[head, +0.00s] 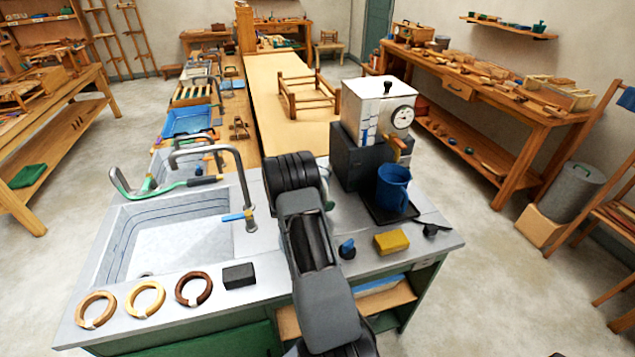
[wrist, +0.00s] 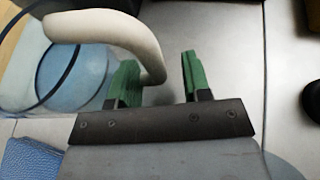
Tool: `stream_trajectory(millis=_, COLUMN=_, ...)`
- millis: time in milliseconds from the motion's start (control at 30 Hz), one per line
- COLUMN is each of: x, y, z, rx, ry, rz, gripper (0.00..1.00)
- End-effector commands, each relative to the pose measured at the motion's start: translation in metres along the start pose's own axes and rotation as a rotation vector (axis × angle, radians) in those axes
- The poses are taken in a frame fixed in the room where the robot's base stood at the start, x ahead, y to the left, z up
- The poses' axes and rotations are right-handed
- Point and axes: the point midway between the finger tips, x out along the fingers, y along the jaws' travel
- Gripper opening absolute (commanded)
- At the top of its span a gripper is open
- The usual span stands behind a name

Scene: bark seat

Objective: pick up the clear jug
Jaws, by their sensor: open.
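The clear jug (wrist: 88,72) is in the left of the wrist view, with a thick cream handle and see-through walls over a blue round shape. My gripper (wrist: 160,76) is open, its two green fingers apart. The outer bend of the handle shows between the fingers, and the left finger appears inside the handle loop. I cannot tell whether either finger touches it. In the head view my arm hides the jug, and only a bit of green fingertip of my gripper (head: 329,205) shows.
A blue jug (head: 394,188) stands on a dark tray at right, by a white boxy machine (head: 377,110). A yellow sponge (head: 391,242) and blue-topped knob (head: 347,248) lie near the front edge. The sink (head: 175,240) is at left, with several wooden rings before it.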

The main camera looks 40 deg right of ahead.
Motion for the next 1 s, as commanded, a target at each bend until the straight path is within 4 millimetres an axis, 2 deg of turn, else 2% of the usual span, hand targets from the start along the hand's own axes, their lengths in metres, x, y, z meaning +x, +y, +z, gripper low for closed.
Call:
stream_trajectory(millis=333, x=0.0062, y=-0.0002, z=-0.0004, rx=-0.001, ry=0.0, rz=0.0, gripper=0.44)
stream_trajectory(millis=800, x=0.006, y=-0.0002, z=-0.0003, rx=-0.001, ry=0.0, rz=0.0, gripper=0.0)
stream_trajectory(millis=1000, x=0.0059, y=-0.0002, z=-0.0003, rx=-0.001, ry=0.0, rz=0.0, gripper=0.0)
